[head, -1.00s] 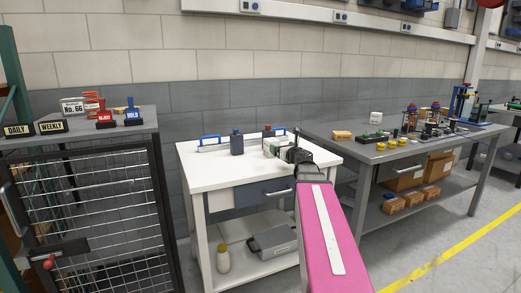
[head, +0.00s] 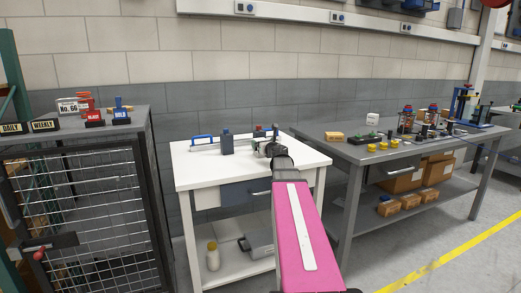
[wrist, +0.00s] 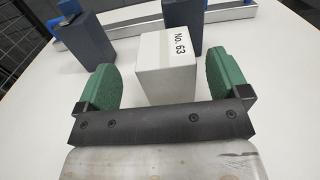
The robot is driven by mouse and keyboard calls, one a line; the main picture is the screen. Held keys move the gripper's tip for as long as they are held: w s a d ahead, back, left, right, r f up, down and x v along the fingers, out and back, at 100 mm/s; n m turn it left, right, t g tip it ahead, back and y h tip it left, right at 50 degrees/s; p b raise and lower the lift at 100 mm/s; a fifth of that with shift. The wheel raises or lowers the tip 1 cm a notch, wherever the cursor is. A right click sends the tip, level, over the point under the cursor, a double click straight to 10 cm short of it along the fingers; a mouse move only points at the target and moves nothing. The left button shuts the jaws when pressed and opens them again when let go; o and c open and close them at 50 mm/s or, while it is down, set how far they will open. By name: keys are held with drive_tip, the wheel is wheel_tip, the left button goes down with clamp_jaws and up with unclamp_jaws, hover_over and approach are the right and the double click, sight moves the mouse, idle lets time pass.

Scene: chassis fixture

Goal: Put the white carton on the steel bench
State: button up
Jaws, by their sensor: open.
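The white carton (wrist: 167,72), marked "No. 63", stands upright on the white table (head: 190,174). In the wrist view it is between and slightly beyond the green fingers of my gripper (wrist: 164,84), with gaps on both sides. My gripper is open and holds nothing. In the head view my gripper (head: 271,147) is over the table's right part, and the carton (head: 259,149) is mostly hidden behind it. The steel bench (head: 350,153) stands to the right of the white table, with a grey top.
Dark blue boxes (wrist: 87,40) (wrist: 188,24) stand left of and behind the carton, close to it. A rail (head: 207,144) lies at the table's back. On the bench are a small tan box (head: 334,136), yellow pieces (head: 383,146) and fixtures. The bench's front left is clear.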

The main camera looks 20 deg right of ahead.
drive_tip(key=w, duration=0.5)
drive_tip(key=shift+d, duration=0.2)
drive_tip(key=shift+s, duration=0.15)
drive_tip(key=c, duration=1.3)
drive_tip(key=shift+r, duration=0.15)
